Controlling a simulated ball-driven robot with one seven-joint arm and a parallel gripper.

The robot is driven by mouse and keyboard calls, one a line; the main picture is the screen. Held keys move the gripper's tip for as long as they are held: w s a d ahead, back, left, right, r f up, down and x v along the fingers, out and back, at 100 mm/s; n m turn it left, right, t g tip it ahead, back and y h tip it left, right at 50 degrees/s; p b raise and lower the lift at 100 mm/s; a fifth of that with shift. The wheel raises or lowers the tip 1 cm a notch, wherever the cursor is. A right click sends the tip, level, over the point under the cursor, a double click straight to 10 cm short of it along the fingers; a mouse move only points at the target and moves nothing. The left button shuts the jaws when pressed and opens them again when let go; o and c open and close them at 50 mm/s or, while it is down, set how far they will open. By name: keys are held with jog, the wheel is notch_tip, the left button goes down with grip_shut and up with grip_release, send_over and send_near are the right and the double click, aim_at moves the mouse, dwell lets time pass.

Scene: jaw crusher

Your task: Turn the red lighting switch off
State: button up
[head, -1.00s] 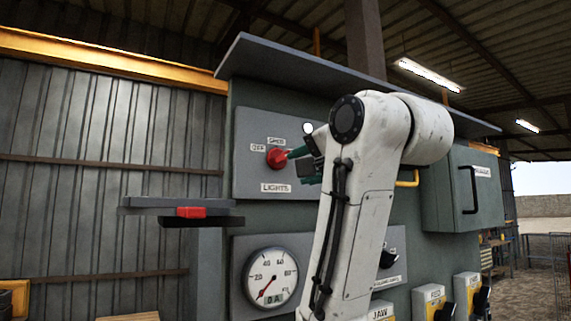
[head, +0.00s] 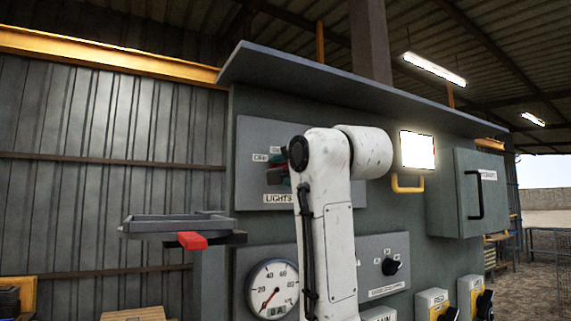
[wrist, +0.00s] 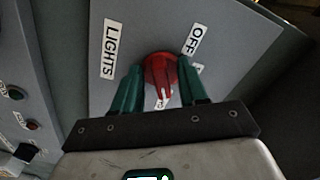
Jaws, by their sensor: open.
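The red lighting switch (wrist: 160,72) is a round knob on a grey panel, with a white mark on its lower side in the wrist view. An OFF label (wrist: 194,38) lies to its upper right and a LIGHTS label (wrist: 109,50) to its left. My gripper (wrist: 159,66) is open, with one green finger on each side of the knob. I cannot tell whether the fingers touch it. Another label by the right finger is partly hidden. In the head view, my arm and gripper (head: 280,174) hide most of the knob.
A dial gauge (head: 272,289) and a black knob (head: 391,267) sit below on the cabinet. A lit white panel (head: 417,150), yellow handle (head: 408,184) and grey box (head: 482,193) are to the right. A grey tray (head: 150,225) with a red block (head: 192,241) juts out at left.

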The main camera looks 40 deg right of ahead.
jog(key=shift+w, duration=0.1)
grip_shut()
dwell(0.4)
jog(key=n, duration=0.8)
jog(key=n+b, duration=0.1)
jog(key=n, duration=0.7)
jog(key=d+n, duration=0.1)
jog(key=n, duration=0.6)
jog(key=shift+s+n+b, duration=0.2)
jog(key=shift+n+b, duration=0.15)
jog(key=shift+n, duration=0.05)
dwell(0.6)
grip_release()
